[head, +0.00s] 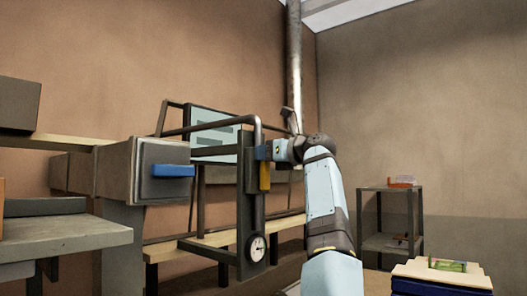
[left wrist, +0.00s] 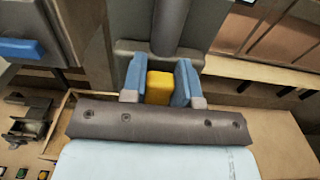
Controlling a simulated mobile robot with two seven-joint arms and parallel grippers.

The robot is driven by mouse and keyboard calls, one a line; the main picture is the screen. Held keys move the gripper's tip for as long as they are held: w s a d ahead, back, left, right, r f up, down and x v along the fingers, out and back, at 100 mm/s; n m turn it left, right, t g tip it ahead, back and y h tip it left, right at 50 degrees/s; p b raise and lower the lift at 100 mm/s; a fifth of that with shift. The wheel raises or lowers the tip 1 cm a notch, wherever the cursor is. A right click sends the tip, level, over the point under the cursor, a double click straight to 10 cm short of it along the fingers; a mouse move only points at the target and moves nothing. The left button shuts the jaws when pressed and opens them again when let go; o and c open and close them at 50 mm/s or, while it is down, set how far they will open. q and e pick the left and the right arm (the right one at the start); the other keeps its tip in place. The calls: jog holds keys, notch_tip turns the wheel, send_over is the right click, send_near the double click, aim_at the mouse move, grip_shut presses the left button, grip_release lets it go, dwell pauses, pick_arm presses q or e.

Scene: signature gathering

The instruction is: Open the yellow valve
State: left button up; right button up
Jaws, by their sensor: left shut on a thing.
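The yellow valve handle (head: 265,178) hangs straight down on the dark pipe panel in the middle of the head view. My left gripper (head: 263,152) is at its upper part, with my arm reaching up from below right. In the left wrist view the yellow valve handle (left wrist: 159,88) sits between the two blue fingers of my left gripper (left wrist: 158,76), which is shut on it. Part of the handle is hidden by the fingers. My right gripper is not in view.
A grey box with a blue handle (head: 172,170) stands left of the panel. A round gauge (head: 257,247) is low on the panel. A grey workbench (head: 65,238) is at left. A shelf rack (head: 390,188) and stacked items (head: 443,273) are at right.

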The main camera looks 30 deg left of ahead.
pick_arm(q)
jog(key=o, duration=0.9)
jog(key=shift+d, duration=0.1)
jog(key=d+b, duration=0.1)
jog(key=d, duration=0.3)
jog(key=d+b, duration=0.1)
jog(key=d, duration=0.4)
jog(key=s+d+b, duration=0.1)
jog(key=d, duration=0.3)
jog(key=shift+d, duration=0.4)
jog(key=shift+a, duration=0.1)
jog(key=shift+b, duration=0.3)
